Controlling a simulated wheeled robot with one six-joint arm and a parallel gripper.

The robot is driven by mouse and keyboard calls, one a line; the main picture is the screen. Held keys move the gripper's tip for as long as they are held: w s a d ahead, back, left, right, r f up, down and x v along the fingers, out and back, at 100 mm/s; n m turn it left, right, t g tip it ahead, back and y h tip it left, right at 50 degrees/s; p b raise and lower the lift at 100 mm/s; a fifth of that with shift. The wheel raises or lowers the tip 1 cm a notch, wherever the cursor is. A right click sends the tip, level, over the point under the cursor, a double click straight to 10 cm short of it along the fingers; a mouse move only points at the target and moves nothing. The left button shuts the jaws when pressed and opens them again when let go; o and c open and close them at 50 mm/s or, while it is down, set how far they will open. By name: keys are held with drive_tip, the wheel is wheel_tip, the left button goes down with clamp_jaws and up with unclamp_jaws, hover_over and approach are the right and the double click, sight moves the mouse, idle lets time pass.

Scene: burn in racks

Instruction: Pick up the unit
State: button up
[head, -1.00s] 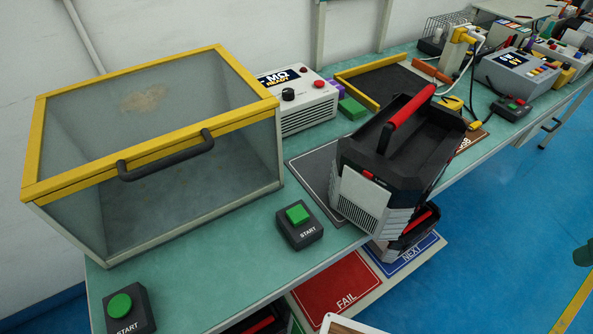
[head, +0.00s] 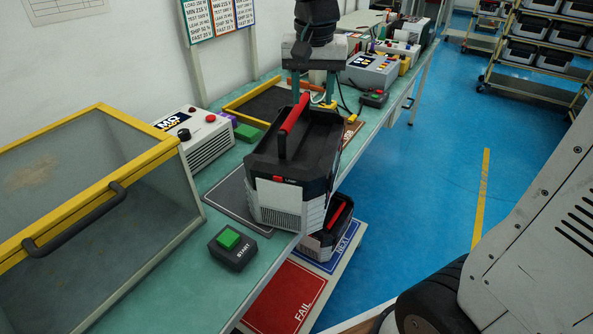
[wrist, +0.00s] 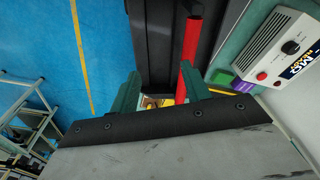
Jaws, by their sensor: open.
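The unit (head: 290,165) is a black and light-grey box with a red carrying handle (head: 295,114). It stands upright on the dark mat at the front edge of the green bench. My gripper (head: 312,96) is in front of the wall, above and behind the unit in the head view, fingers pointing down, open and empty. In the wrist view the unit's dark body (wrist: 155,45) is beyond the two green fingers (wrist: 160,92). The red handle (wrist: 191,40) lines up close to the right finger; whether they touch cannot be told.
A yellow-framed clear box (head: 100,190) stands at left, beside a grey meter box (head: 195,138). A START button (head: 231,246) is near the unit. A second similar unit (head: 328,232) sits lower, by the NEXT (head: 338,250) and FAIL (head: 285,297) pads.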

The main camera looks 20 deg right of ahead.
drive_tip(key=m, duration=0.1)
hover_over(295, 109)
drive_tip(key=shift+d+f, duration=0.15)
drive_tip(key=shift+f, duration=0.75)
drive_tip(key=shift+w+f, duration=0.2)
drive_tip(key=shift+f, duration=3.7)
drive_tip(key=shift+f, duration=0.25)
clamp_jaws()
drive_tip(key=shift+w+r, duration=0.1)
drive_tip(key=shift+r, duration=0.05)
